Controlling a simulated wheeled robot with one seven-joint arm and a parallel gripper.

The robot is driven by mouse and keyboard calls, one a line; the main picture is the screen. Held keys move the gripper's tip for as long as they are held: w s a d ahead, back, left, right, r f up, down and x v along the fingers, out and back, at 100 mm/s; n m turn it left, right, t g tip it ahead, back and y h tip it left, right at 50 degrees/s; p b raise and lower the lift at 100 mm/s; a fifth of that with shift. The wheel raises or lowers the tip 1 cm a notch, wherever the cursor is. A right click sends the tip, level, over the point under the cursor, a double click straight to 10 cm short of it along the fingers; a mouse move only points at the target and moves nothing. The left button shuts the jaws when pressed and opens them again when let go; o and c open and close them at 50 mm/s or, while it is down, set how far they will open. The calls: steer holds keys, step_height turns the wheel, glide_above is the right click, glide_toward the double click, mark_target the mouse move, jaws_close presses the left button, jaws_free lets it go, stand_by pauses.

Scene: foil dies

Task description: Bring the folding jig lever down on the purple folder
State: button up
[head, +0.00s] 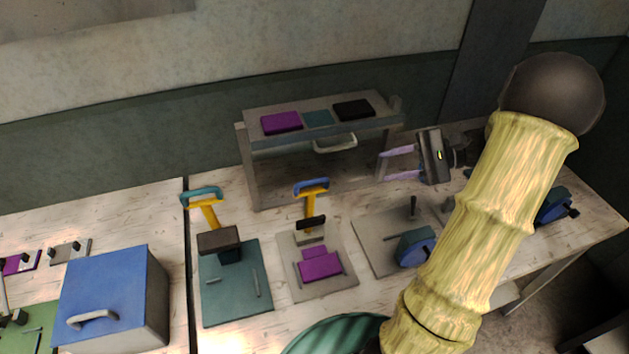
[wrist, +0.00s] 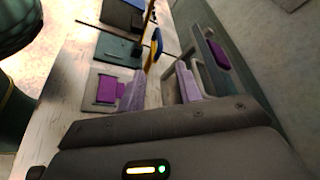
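The purple folder (head: 320,266) lies on the pale grey base of the folding jig (head: 340,284) at the middle of the bench; it also shows in the wrist view (wrist: 108,91). The jig's yellow lever (head: 311,209) stands raised behind the folder, with a blue handle (head: 311,186) at its top and a dark block low on it. My gripper (head: 385,165) is right of the handle, apart from it, in front of the shelf's right end. Its two lavender fingers are spread and empty, pointing left. In the wrist view the lever (wrist: 154,55) appears beyond the fingers (wrist: 160,68).
A teal jig (head: 235,285) with its own raised yellow lever stands left. A grey plate (head: 375,240) with a blue disc is right. A shelf (head: 245,140) behind holds purple, teal and black pieces. A blue box (head: 110,290) stands far left. My arm hides the bench at right.

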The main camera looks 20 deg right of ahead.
mark_target(323, 180)
steer(key=p+x, duration=0.4)
steer(key=x, duration=1.3)
steer(key=shift+a+f+p, duration=0.15)
steer(key=shift+a+p, duration=0.1)
steer(key=shift+p, duration=0.1)
jaws_close()
